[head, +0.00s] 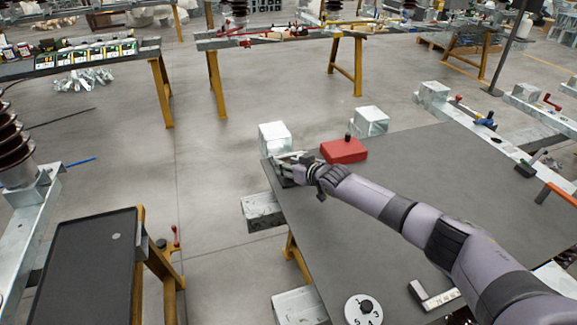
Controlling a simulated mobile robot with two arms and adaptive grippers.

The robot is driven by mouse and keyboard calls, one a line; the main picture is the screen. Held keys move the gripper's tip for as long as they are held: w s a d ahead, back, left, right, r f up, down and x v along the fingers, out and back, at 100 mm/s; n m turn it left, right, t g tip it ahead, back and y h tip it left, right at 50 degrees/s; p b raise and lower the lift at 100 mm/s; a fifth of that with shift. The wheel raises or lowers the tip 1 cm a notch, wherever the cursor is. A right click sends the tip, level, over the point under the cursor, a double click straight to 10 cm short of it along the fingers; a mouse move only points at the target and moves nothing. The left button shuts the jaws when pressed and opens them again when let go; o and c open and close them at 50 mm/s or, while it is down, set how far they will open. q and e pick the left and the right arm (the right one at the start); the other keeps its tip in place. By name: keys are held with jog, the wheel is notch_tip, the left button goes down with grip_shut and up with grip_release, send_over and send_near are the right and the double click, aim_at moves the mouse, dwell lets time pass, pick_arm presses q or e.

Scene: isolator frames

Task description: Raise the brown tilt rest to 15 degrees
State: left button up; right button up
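My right arm reaches in from the lower right across the dark grey tabletop (420,190). My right gripper (287,167) is at the table's far left corner, close to a shiny metal block (273,137). It is small and seen from behind, so I cannot tell whether its fingers are open or shut, or whether they touch anything. I cannot make out a brown tilt rest on the table; the hand and forearm hide part of the corner. A red block with a black knob (344,150) lies just right of the hand. My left gripper is not in view.
A second metal block (370,121) stands at the table's back edge. A white numbered dial (363,309) and a metal angle piece (434,295) lie at the front. A black-topped bench (82,265) stands at left, with open floor between. The tabletop's middle is mostly clear.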

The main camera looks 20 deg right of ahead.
jog(key=shift+c, duration=0.3)
grip_shut()
dwell(0.6)
